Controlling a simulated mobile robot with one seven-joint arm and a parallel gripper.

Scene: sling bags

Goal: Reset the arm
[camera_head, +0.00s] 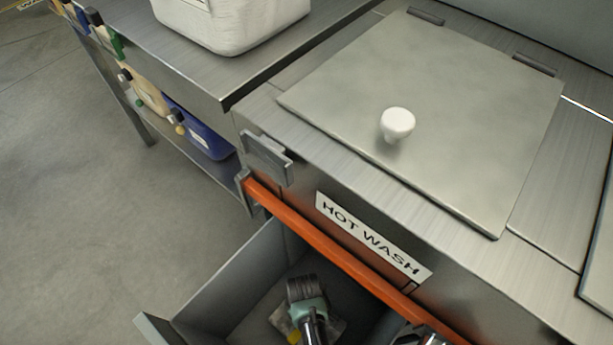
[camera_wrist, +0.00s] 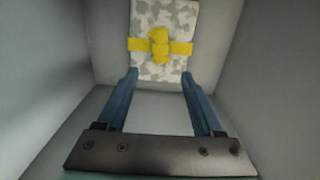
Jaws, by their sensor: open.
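My gripper (camera_wrist: 160,76) has two blue fingers, spread apart with nothing between them. In the head view my gripper (camera_head: 306,295) is down inside an open grey bin below the orange rail; its fingertips are hidden there. A mottled grey-and-white bag (camera_wrist: 165,14) with a yellow band and yellow knob lies in the bin, just beyond the fingertips in the wrist view. In the head view the bag (camera_head: 337,326) is mostly covered by my gripper, with a bit of yellow showing. I cannot tell whether the fingertips touch it.
The bin's grey walls (camera_head: 222,285) stand close around my gripper. The orange rail (camera_head: 330,254) and the counter marked HOT WASH (camera_head: 372,236) border it. Open floor lies left.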

